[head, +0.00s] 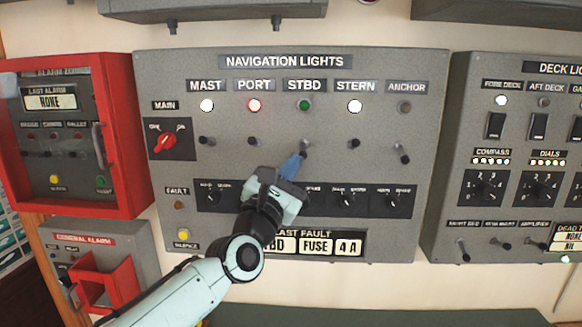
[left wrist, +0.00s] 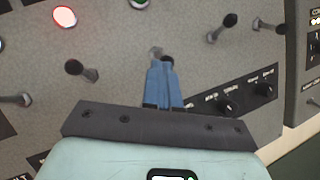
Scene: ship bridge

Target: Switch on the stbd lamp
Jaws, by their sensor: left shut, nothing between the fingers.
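The stbd lamp (head: 304,105) on the navigation lights panel is dull green, without the bright glow of the port lamp. Its toggle switch (head: 304,145) sits below it; it also shows in the left wrist view (left wrist: 156,51), its dark knob right at my fingertips. Whether they touch cannot be told. My left gripper (head: 298,157) is shut and empty, reaching up to this toggle from below; its blue fingers show in the left wrist view (left wrist: 162,80). The lower part of the knob is partly hidden by the fingers. My right gripper is not in view.
The mast (head: 206,105), port (head: 254,105) and stern (head: 355,106) lamps glow; the anchor lamp (head: 404,107) is dark. The port toggle (head: 254,142) and stern toggle (head: 352,145) flank the stbd one. Rotary knobs lie below. A red-framed alarm box (head: 127,150) stands left.

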